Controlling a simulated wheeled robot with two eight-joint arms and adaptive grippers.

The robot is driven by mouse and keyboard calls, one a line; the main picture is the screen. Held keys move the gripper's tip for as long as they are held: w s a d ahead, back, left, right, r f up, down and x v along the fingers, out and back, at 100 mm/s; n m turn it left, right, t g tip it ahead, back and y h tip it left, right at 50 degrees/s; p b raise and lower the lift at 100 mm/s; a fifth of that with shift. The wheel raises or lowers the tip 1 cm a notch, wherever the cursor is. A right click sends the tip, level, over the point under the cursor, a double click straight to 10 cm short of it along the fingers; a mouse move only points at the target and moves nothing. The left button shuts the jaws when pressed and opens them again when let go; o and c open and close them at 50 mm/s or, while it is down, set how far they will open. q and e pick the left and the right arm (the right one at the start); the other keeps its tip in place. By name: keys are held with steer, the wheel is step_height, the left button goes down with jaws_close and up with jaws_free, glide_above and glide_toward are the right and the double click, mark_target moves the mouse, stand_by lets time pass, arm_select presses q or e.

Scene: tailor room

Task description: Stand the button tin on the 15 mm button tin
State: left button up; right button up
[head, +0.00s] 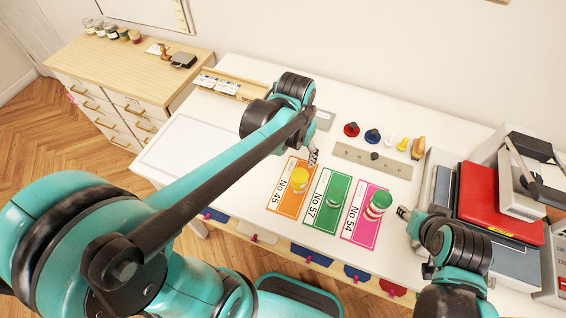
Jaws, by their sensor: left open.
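Round tins stand on the cards on the white table. A yellow tin (300,176) is on the orange card (285,208) marked No 45. A low green-and-white tin (331,203) is on the green card (323,222) marked No 57. A taller green, white and red stack of tins (378,205) is on the pink card (361,231) marked No 54. Size labels are too small to read. My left gripper (314,158) is open and empty, just behind the yellow tin. My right gripper (403,212) is right of the stack, its jaws too small to judge.
A ruler (352,159) lies behind the cards, with red (351,129), blue (373,135) and other small objects beyond. A red case (496,203) and machine (530,170) crowd the right. A pale mat (185,145) lies left. Drawers (112,108) stand farther left.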

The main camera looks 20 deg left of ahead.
arm_select(q)
steer(key=s+a+r+n+t, duration=0.1)
steer(key=s+a+r+t, duration=0.2)
steer(key=s+t, duration=0.3)
steer(key=s, duration=0.2)
steer(key=shift+s+a+n, duration=0.3)
steer(key=shift+n, duration=0.1)
